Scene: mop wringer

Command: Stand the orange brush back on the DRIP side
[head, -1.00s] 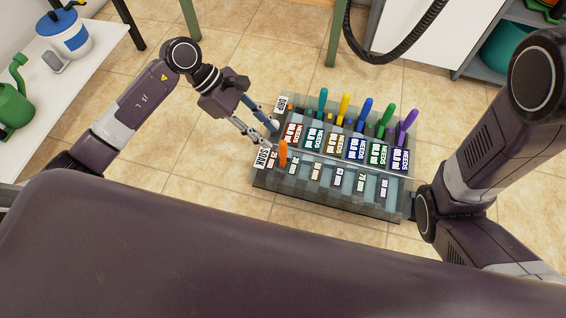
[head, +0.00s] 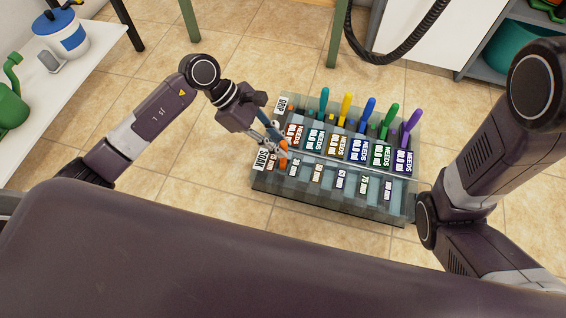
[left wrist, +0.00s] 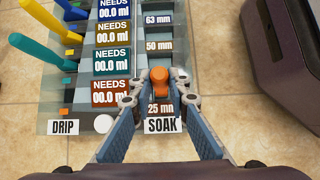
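The orange brush (head: 283,158) stands in the SOAK side of the clear rack (head: 333,208), in the end lane by the SOAK label. In the left wrist view its orange handle (left wrist: 160,88) points up at the camera, beside the 25 mm label. My left gripper (head: 279,148) is over that end of the rack. Its fingers (left wrist: 160,82) are spread on either side of the handle, with small gaps seeming to show. The lower part of the brush is hidden. The DRIP label (left wrist: 63,127) marks the other side of the same end. My right gripper is out of view.
Teal (head: 323,101), yellow (head: 346,104), blue (head: 366,113), green (head: 388,118) and purple (head: 411,124) handles stand along the DRIP side, close together. NEEDS 00.0 ml labels run down the middle. Tiled floor around the rack is clear. A white table (head: 60,85) is at left.

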